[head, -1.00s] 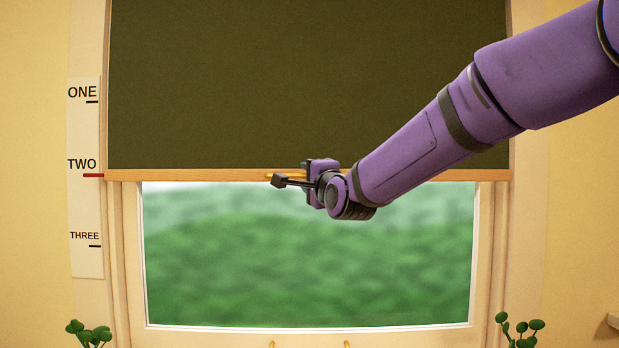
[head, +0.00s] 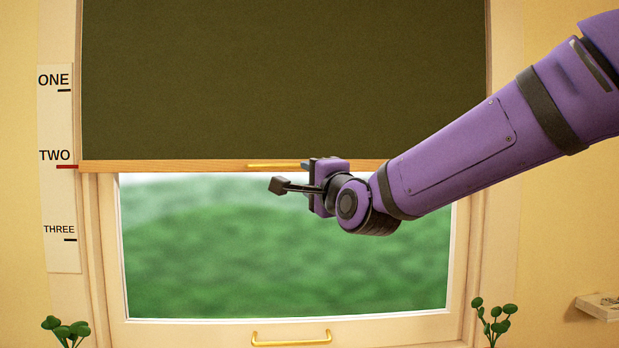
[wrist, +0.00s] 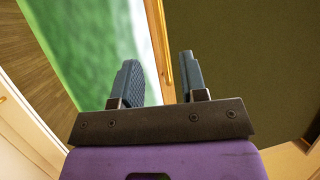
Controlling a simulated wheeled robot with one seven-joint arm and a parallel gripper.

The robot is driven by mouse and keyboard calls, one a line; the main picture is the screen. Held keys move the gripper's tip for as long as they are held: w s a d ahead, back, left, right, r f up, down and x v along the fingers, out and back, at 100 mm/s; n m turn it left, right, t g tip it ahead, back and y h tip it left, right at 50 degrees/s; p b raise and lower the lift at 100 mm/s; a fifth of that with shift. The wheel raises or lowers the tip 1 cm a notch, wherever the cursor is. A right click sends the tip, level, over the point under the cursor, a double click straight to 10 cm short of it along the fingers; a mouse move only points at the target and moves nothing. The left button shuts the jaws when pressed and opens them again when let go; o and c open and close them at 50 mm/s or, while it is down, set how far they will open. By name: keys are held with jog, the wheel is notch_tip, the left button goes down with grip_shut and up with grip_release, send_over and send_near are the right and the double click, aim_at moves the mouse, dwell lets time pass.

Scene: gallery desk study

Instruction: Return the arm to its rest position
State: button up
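My arm reaches in from the right of the head view, in front of the window. My gripper (wrist: 158,72) is open in the wrist view, with a clear gap between its two dark fingers and nothing held. In the head view my gripper (head: 313,182) is just below and right of the brass handle (head: 273,165) on the blind's wooden bottom bar (head: 170,166); its fingers are mostly hidden there. The handle also shows in the wrist view (wrist: 166,70), beyond the gap between the fingers. The dark blind (head: 280,80) hangs with its bar level with the red TWO mark (head: 67,167).
A scale strip (head: 58,205) marked ONE, TWO and THREE is left of the window frame. A brass sash handle (head: 291,339) is at the bottom. Plants stand at lower left (head: 66,329) and lower right (head: 494,320). A small shelf (head: 600,306) juts out at right.

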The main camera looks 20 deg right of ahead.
dwell(0.3)
jog(key=s+d+f+n+g, duration=0.2)
jog(key=s+f+n+g, duration=0.3)
jog(key=s, duration=0.3)
jog(key=s+d+f+n+g+h, duration=0.1)
jog(key=s+d+f+n+g, duration=0.1)
jog(key=s+f+n+g, duration=0.3)
jog(key=s+d+f+n+g, duration=0.2)
jog(key=s+f+n+g, duration=0.2)
jog(key=s, duration=0.9)
notch_tip(320, 180, down, 2)
jog(key=shift+f+n+g+h, duration=0.2)
jog(key=shift+n+g+h, duration=0.2)
jog(key=shift+n, duration=0.7)
